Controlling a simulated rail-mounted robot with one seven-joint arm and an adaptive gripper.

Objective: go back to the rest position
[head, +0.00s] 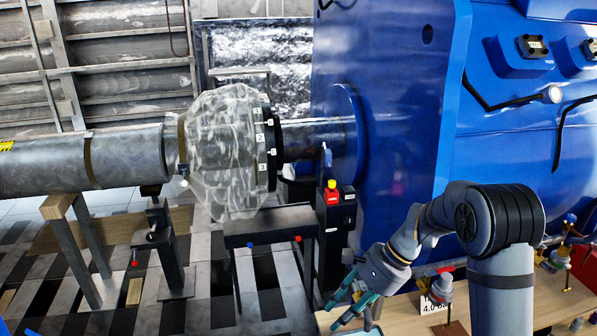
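My gripper (334,314) is in the lower right of the head view, at the end of my grey arm. It points down and to the left over the left end of a wooden bench (400,316). Its two greenish fingers are spread apart, and I see nothing between them. A small blue-green item (371,327) shows just below the fingers, partly cut off by the frame's bottom edge. I cannot tell whether they touch.
A large blue motor housing (390,100) stands behind my arm. A shaft with a numbered black flange (269,145) and clear cover (215,150) joins it from the left. Small fixtures (440,287) crowd the bench.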

